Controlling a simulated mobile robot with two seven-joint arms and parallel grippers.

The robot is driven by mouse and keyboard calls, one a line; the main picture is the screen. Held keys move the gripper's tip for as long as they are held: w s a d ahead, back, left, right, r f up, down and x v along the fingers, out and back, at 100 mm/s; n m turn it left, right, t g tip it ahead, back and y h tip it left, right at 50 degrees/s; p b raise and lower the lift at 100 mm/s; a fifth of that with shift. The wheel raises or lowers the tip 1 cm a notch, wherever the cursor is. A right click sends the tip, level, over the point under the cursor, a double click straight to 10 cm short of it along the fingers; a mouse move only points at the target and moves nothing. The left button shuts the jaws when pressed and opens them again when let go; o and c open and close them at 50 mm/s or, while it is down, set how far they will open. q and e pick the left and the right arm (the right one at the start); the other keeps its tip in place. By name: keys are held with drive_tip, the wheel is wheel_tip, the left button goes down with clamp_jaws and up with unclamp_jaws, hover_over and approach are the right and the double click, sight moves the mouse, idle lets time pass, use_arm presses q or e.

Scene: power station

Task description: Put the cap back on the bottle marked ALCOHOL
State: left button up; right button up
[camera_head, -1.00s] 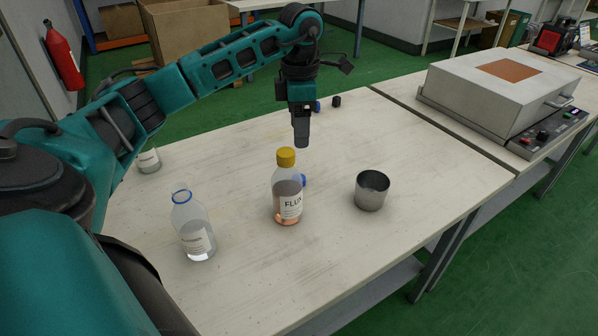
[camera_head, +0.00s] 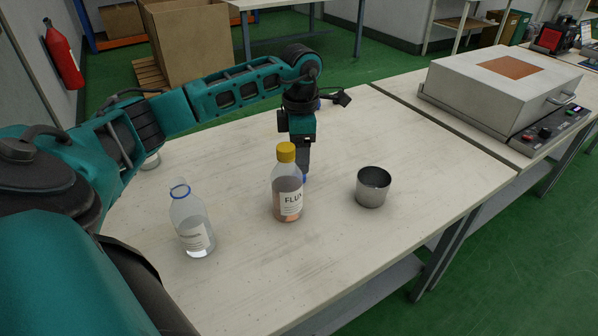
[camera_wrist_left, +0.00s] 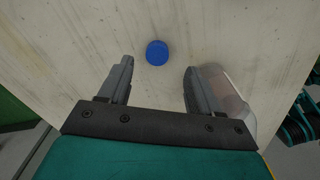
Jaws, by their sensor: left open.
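A blue cap (camera_wrist_left: 157,52) lies on the table; in the head view only a small blue part (camera_head: 304,179) shows behind the FLUX bottle. My left gripper (camera_head: 302,168) points down just above it, partly hidden by that bottle. In the left wrist view my left gripper (camera_wrist_left: 158,68) is open and empty, with the cap between and slightly beyond its fingertips. A clear, uncapped bottle (camera_head: 192,225) with a blue neck ring stands upright at the front left. Its label is too blurred to read. My right gripper is not in view.
The yellow-capped FLUX bottle (camera_head: 287,190) stands close to my left gripper; it also shows beside the right finger (camera_wrist_left: 232,95). A metal cup (camera_head: 373,187) stands to the right. Another container (camera_head: 150,161) is partly hidden behind my arm. The table's front middle is clear.

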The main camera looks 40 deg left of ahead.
use_arm(q)
drive_tip(key=f, duration=0.3)
drive_tip(key=f+b, duration=0.1)
drive_tip(key=f, duration=0.1)
drive_tip(key=shift+a+f, duration=0.15)
drive_tip(key=shift+a, duration=0.1)
clamp_jaws()
idle(0.5)
